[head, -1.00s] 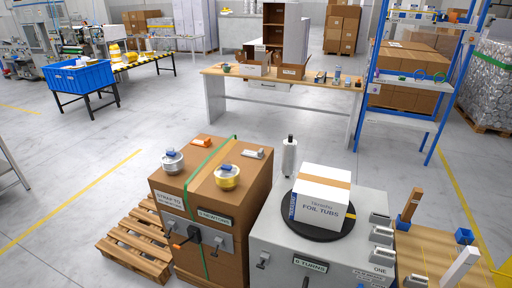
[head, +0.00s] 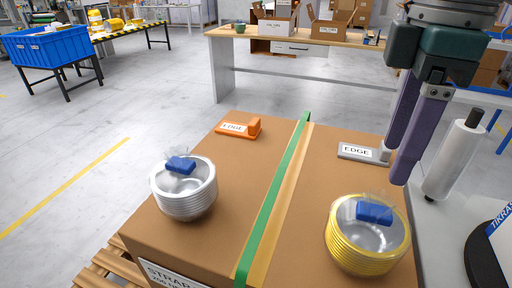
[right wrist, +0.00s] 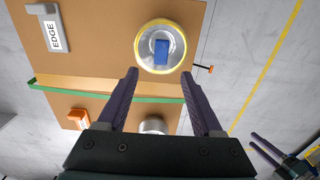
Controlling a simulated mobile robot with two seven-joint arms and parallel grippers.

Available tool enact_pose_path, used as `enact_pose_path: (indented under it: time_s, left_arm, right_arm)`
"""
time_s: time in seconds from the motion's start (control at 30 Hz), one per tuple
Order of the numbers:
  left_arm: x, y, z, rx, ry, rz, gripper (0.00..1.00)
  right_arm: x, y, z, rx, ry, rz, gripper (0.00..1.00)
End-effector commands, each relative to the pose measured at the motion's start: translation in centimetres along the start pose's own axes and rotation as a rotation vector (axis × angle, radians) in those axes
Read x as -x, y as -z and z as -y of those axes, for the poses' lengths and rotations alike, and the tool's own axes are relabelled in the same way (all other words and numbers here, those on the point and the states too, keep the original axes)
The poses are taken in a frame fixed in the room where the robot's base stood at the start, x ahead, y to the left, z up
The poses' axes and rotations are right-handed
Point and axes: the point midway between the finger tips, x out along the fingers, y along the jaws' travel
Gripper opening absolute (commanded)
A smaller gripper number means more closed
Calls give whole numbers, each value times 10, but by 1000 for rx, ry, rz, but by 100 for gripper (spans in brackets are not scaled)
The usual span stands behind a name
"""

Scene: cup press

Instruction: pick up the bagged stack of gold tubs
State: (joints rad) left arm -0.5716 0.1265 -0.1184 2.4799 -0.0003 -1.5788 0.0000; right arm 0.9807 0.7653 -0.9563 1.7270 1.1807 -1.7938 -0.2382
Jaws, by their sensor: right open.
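The bagged stack of gold tubs (head: 367,235) stands on the near right of a large strapped carton, with a blue closure on top of its clear bag. In the right wrist view the gold stack (right wrist: 160,46) lies just beyond the fingertips, roughly between their lines. My right gripper (head: 414,140) is open and empty, above and behind the stack in the head view. The same gripper shows in the right wrist view (right wrist: 157,76), fingers wide apart. At that view's lower right edge, dark fingers (right wrist: 268,152) seem to be my left gripper, too small to judge.
A bagged silver tub stack (head: 184,188) stands left of the green strap (head: 274,205). An orange edge piece (head: 240,128) and a grey one (head: 364,152) lie at the carton's back. A white roll (head: 455,155) stands upright to the right.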

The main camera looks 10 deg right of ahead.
Motion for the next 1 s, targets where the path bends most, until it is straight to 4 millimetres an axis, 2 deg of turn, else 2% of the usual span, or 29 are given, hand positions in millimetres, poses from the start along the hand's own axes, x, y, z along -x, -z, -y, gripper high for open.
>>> enact_pose_path:
  time_s: [0.03,0.3,0.47,0.7,0.83,1.0]
  left_arm:
    - [-6,-2,-1,2,-2,1,50]
    - [-5,-6,-5,9,-12,12,50]
    - [-5,-6,-5,9,-13,12,50]
    - [-4,-5,-5,9,-12,11,50]
    - [-4,-5,-4,7,-10,10,50]
    - [-4,-5,-2,2,-6,9,50]
  right_arm:
    - [-5,-2,-2,-4,0,5,68]
    - [-39,-3,-2,-5,4,6,68]
    - [-52,-3,-1,-4,2,5,68]
    - [-89,-6,3,-5,3,6,68]
    - [-99,-6,3,-3,0,5,68]
    - [-100,-6,3,-3,0,4,68]
